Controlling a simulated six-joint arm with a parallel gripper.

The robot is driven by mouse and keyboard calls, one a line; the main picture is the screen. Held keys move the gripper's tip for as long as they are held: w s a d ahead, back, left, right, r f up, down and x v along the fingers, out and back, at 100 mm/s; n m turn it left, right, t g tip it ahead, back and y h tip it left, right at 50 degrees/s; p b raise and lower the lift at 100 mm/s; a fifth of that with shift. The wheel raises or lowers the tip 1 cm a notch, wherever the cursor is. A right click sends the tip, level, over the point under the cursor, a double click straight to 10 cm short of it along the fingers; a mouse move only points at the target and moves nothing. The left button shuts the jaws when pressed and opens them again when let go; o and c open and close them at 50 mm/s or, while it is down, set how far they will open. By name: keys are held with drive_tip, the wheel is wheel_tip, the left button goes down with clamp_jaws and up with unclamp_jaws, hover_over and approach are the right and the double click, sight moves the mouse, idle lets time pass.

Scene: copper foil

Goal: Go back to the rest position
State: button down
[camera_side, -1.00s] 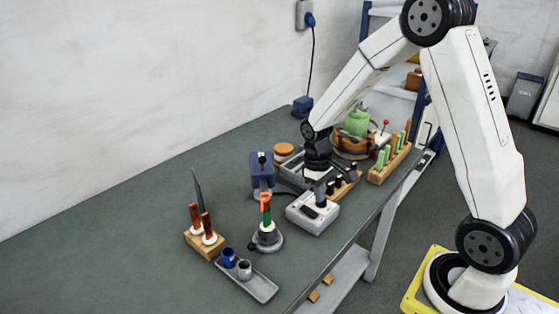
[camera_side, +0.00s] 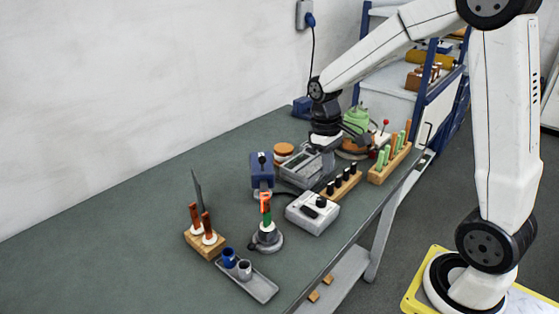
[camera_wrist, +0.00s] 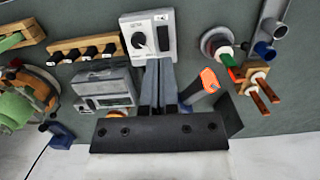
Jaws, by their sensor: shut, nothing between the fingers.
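My gripper (camera_side: 326,160) hangs over the back part of the bench, above and beside a grey instrument box (camera_side: 298,170) in the side view. In the wrist view its two fingers (camera_wrist: 158,84) lie side by side, shut with nothing between them. Their tips overlap the lower edge of a white box with a black knob (camera_wrist: 148,38) in that picture. In the side view the same white box (camera_side: 305,217) stands on the bench, apart from my gripper. The fingertips are partly hard to make out in the side view.
Around my gripper stand a wooden block with black knobs (camera_side: 341,185), a rack with green handles (camera_side: 390,160), a green vessel (camera_side: 356,118) and a blue device (camera_side: 262,172). An orange-topped tool on a stand (camera_side: 266,235) is nearer. The bench's left part (camera_side: 110,235) is clear.

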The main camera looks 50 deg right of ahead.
drive_tip(key=shift+a+f, duration=0.1)
drive_tip(key=s+a+f+t, duration=0.4)
drive_tip(key=s+a+f, duration=0.1)
drive_tip(key=a, duration=0.4)
drive_tip(key=shift+s, duration=0.8)
